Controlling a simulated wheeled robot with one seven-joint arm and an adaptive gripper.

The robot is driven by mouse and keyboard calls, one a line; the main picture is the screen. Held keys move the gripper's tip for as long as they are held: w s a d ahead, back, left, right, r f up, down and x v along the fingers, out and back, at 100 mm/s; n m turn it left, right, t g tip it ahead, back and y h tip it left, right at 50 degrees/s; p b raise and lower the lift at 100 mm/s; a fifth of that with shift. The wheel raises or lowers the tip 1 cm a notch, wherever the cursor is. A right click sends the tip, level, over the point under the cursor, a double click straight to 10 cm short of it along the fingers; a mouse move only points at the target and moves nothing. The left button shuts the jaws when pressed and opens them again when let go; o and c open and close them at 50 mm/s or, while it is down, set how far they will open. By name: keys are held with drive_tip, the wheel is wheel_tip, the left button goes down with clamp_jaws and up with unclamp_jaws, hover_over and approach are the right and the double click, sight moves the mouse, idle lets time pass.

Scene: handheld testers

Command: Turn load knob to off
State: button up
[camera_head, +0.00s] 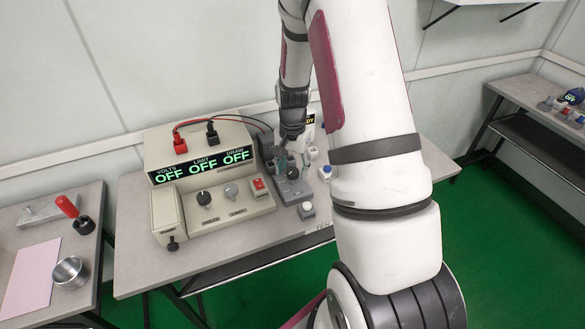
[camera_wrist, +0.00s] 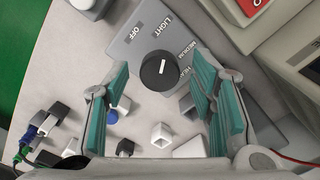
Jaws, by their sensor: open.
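The load knob (camera_wrist: 159,71) is a round black knob with a short white line on top. It sits on a grey box (camera_wrist: 128,47) labelled OFF, LIGHT, MEDIUM and HEAVY. The line runs nearly upright in the wrist view, roughly toward the OFF and LIGHT side; I cannot tell its exact setting. My gripper (camera_wrist: 161,64) is open, with one teal finger pad on each side of the knob and gaps between. In the head view my gripper (camera_head: 286,158) is over the grey box (camera_head: 294,191), and the knob is hard to make out there.
A beige power supply (camera_head: 198,137) with dark OFF displays stands left of the box, with red and black leads. Small connectors and blocks, including a white one (camera_wrist: 162,135), lie around it. A side table (camera_head: 30,238) at left holds a red-handled tool (camera_head: 69,207) and metal cup.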

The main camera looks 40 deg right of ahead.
drive_tip(key=shift+f, duration=0.15)
drive_tip(key=c, duration=1.1)
drive_tip(key=shift+c, duration=0.2)
drive_tip(key=shift+n, duration=0.3)
drive_tip(key=n+p, duration=0.1)
drive_tip(key=n, duration=0.4)
drive_tip(key=n+p, duration=0.1)
drive_tip(key=n, duration=0.5)
drive_tip(key=shift+n, duration=0.3)
